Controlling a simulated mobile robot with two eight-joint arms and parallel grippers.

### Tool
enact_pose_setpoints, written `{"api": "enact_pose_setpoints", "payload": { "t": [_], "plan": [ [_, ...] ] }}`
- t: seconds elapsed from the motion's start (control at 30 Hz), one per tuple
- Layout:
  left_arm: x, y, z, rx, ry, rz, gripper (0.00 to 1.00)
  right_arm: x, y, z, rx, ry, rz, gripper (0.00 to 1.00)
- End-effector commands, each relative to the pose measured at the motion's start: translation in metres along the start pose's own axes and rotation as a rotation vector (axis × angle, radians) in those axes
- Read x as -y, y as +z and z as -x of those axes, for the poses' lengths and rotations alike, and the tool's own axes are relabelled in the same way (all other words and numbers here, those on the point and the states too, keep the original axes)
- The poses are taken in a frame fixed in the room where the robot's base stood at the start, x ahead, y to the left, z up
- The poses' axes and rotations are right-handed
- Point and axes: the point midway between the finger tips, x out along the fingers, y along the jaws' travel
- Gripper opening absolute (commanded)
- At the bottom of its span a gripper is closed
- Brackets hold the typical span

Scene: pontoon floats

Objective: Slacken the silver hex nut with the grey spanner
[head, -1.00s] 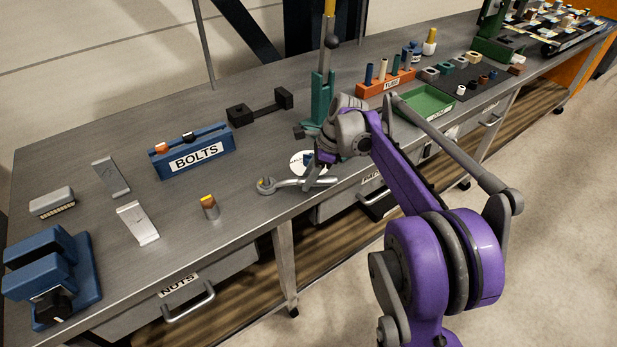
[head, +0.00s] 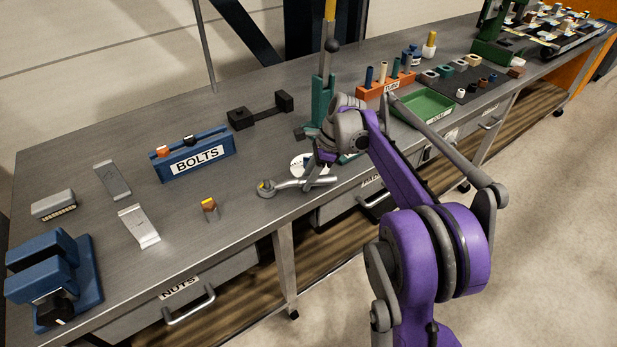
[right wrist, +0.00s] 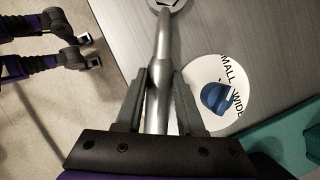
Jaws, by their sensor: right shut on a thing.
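The grey spanner (head: 290,184) lies level, close above or on the bench near its front edge; I cannot tell which. Its ring end (head: 266,189) points left, with a small yellowish spot showing at it. My right gripper (head: 313,174) is shut on the spanner's handle. In the right wrist view the fingers (right wrist: 158,100) flank the handle (right wrist: 161,55), and the ring's hex opening is cut off by the top edge. I cannot make out the silver hex nut for certain; whether it sits inside the ring is unclear. My left gripper is not identifiable.
A white dial disc (right wrist: 236,75) with a blue knob (right wrist: 217,97) lies beside the spanner. A small orange-topped piece (head: 210,207) stands to its left. A blue BOLTS rack (head: 195,157) and a green press (head: 322,98) stand behind. The front-left bench top is partly clear.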

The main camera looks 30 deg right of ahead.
Motion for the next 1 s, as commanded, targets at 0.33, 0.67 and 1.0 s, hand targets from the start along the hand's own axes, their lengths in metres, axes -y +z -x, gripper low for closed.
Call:
{"api": "enact_pose_setpoints", "payload": {
  "t": [0.33,0.67,1.0],
  "plan": [
    [0.000,-0.004,0.005,-0.002,0.000,0.000,0.50,0.009,0.001,0.001,-0.001,0.030,0.071,0.00],
    [0.000,-0.004,0.005,-0.002,0.000,0.000,0.50,0.009,0.000,0.000,0.000,0.032,0.077,0.00],
    [0.000,-0.007,0.010,-0.004,0.000,0.000,0.50,0.017,0.002,0.000,-0.001,0.054,0.131,0.00]
  ]
}}
